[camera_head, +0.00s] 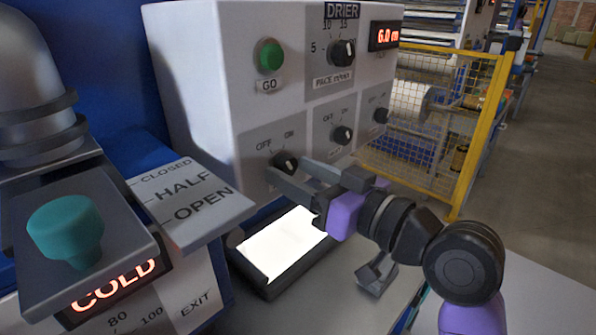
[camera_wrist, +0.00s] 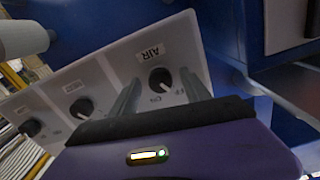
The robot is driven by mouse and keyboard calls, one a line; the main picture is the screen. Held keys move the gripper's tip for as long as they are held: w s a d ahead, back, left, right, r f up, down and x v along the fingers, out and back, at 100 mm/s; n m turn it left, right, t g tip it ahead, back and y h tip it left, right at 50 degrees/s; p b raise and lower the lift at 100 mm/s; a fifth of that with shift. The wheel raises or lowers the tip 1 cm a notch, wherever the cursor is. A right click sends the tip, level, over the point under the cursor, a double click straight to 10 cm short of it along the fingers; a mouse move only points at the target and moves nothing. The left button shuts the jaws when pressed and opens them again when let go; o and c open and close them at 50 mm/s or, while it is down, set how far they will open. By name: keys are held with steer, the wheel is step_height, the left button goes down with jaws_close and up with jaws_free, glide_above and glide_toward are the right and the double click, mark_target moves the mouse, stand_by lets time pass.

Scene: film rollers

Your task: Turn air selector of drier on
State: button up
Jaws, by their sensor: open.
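The air selector is a black round knob (camera_head: 285,160) at the lower left of the white drier panel (camera_head: 215,75), under OFF and ON marks. In the wrist view the same knob (camera_wrist: 161,80) sits by its AIR label (camera_wrist: 150,54). I cannot tell clearly which mark its pointer faces. My gripper (camera_head: 287,172) is open, its two grey fingers reaching towards the panel around the knob's place. In the wrist view the fingers (camera_wrist: 160,90) appear on either side of the knob. Whether they touch it is unclear.
Two similar knobs, a middle one (camera_head: 342,134) and a right one (camera_head: 381,116), sit to the right. Above are a green GO button (camera_head: 270,56) and a pace knob (camera_head: 342,52). A bright tablet-like screen (camera_head: 283,245) lies below. A yellow mesh guard (camera_head: 440,125) stands at right.

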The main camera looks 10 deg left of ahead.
jaws_close()
steer(key=shift+p, duration=0.35)
steer(key=shift+r+m+p, duration=0.2)
steer(key=shift+m+p, duration=0.75)
steer(key=shift+m, duration=0.15)
steer(key=m+p, duration=0.3)
steer(key=shift+m, duration=0.3)
steer(key=m+p, duration=0.3)
steer(key=shift+s+p, duration=0.1)
steer(key=shift+p, duration=0.25)
steer(key=shift+f+m+p, duration=0.1)
steer(key=shift+m+p, duration=1.1)
steer(key=shift+m, duration=0.3)
